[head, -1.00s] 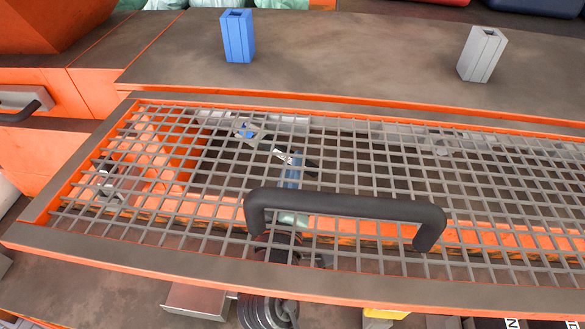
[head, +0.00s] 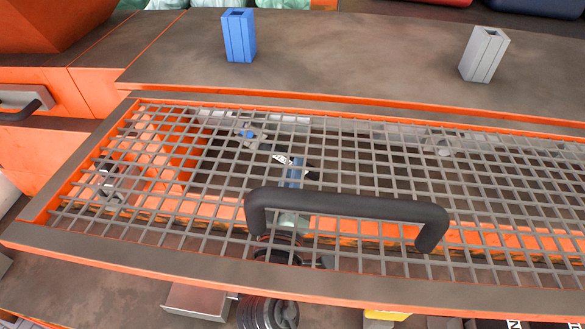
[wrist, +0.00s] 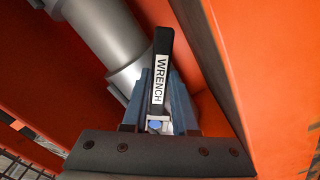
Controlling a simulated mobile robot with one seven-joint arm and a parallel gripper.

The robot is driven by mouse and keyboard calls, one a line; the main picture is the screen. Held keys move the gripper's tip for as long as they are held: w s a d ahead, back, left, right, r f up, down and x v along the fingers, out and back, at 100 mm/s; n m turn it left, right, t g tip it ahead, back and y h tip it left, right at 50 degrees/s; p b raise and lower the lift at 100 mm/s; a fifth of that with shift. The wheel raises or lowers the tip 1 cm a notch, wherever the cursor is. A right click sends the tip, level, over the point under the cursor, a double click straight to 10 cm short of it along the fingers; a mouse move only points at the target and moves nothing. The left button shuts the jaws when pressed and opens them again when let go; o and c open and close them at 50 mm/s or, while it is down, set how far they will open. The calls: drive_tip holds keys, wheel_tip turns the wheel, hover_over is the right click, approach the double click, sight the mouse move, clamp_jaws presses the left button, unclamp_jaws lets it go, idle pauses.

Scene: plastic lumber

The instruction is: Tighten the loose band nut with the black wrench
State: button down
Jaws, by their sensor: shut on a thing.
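The black wrench (wrist: 163,50) carries a white label reading WRENCH. My gripper (wrist: 160,92) is shut on it, with a blue finger on each side of the label. In the head view, the wrench (head: 284,160) and my gripper (head: 294,172) show in pieces through the grey mesh, inside the orange housing. A small blue piece on a grey part (head: 247,134) lies just left of and beyond the wrench. I cannot tell whether it is the band nut, or whether the wrench touches it. The wrench's far end is not clear in the wrist view.
The mesh guard (head: 400,209) with a black handle (head: 345,204) covers the housing. In the wrist view a grey pipe (wrist: 100,30) runs close left of the wrench, with an orange wall (wrist: 265,70) close right. Blue (head: 238,36) and grey (head: 483,54) blocks stand on the ledge behind.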

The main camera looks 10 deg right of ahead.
drive_tip(key=shift+b+v, duration=0.65)
drive_tip(key=shift+v, duration=1.45)
drive_tip(key=b+v, duration=0.3)
drive_tip(key=v, duration=0.5)
drive_tip(key=shift+r, duration=0.1)
idle(0.7)
